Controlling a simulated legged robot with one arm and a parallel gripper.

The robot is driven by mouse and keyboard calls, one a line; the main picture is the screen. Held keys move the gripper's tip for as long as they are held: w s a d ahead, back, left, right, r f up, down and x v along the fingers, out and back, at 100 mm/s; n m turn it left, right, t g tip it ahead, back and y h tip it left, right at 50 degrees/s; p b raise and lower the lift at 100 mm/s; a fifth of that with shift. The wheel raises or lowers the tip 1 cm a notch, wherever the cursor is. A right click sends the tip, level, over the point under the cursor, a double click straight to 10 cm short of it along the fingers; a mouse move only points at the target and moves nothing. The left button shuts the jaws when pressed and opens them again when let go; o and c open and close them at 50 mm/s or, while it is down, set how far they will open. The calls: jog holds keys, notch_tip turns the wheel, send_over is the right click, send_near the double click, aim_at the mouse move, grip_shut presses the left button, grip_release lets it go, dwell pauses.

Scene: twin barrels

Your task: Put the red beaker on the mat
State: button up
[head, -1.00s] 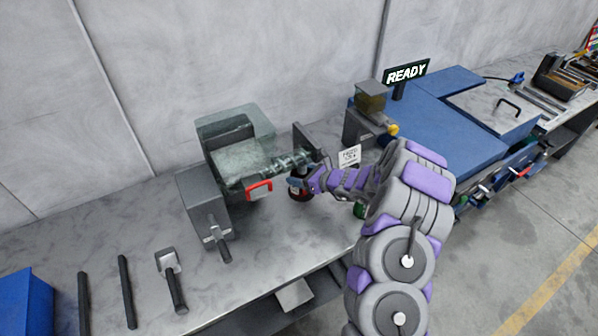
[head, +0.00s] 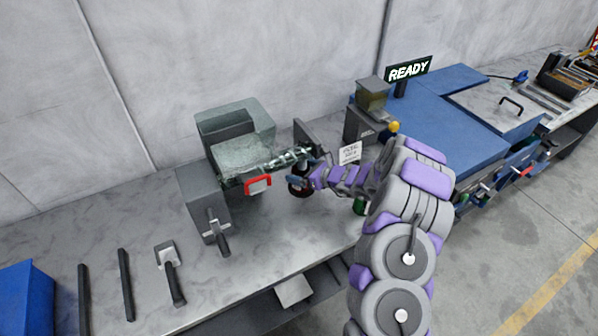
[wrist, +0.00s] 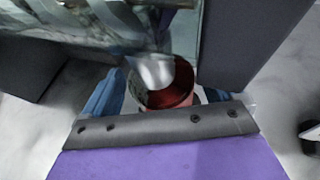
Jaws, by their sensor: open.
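The red beaker (wrist: 172,96) is under a machine in the wrist view, with its open dark-red mouth facing up. A silver rounded tip (wrist: 155,72) hangs over its rim. My gripper (wrist: 160,98) is open, with one blue finger on each side of the beaker; I cannot tell whether they touch it. I cannot make out a mat in either view.
A green object (head: 359,206) is partly hidden by my arm. Black bars and a blue box (head: 27,300) lie left. A blue bench (head: 440,120) stands right.

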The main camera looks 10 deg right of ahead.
jog(key=shift+d+r, duration=0.15)
jog(key=shift+d, duration=0.35)
jog(key=p+v, duration=0.2)
jog(key=v, duration=0.9)
jog(key=shift+s+a+r, duration=0.2)
jog(key=shift+s+a, duration=0.05)
jog(key=shift+s, duration=0.05)
jog(key=shift+d, duration=0.15)
